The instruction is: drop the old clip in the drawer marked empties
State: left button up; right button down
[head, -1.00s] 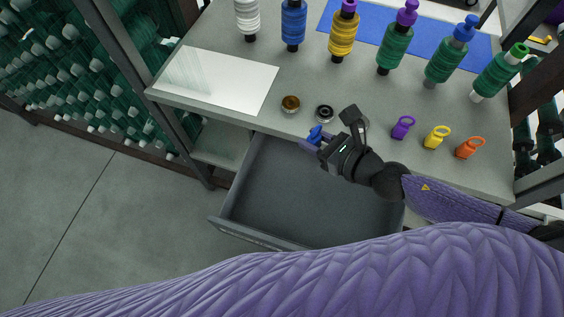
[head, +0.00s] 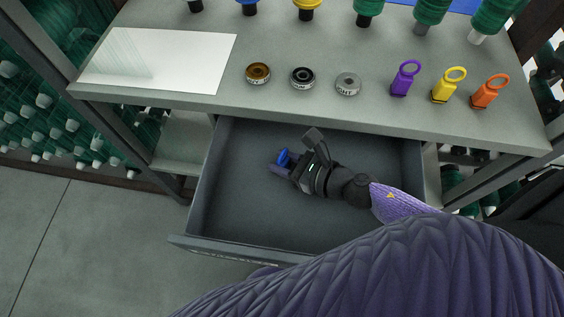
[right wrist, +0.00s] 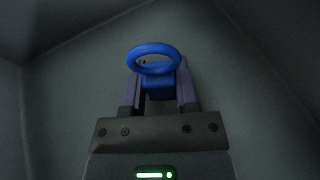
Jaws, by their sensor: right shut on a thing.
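The old clip is blue with a ring top (head: 283,156). It is held between the jaws of my right gripper (head: 280,166), which is shut on it. In the right wrist view the blue clip (right wrist: 154,62) stands between the two fingers, its ring outermost. The gripper is inside the open grey drawer (head: 240,205), over its left-middle part. The drawer looks otherwise empty. Its front label is too small and oblique to read. My left gripper does not show.
Purple (head: 405,78), yellow (head: 448,85) and orange (head: 490,92) clips lie to the right. A white sheet (head: 160,62) lies at left.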

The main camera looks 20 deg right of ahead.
jog(key=c, duration=0.8)
grip_release()
jog(key=o, duration=0.4)
jog(key=shift+r, duration=0.35)
jog(key=v, duration=0.7)
jog(key=shift+s+d+f+p, duration=0.1)
jog(key=shift+s+d+p, duration=0.15)
jog(key=shift+p, duration=0.15)
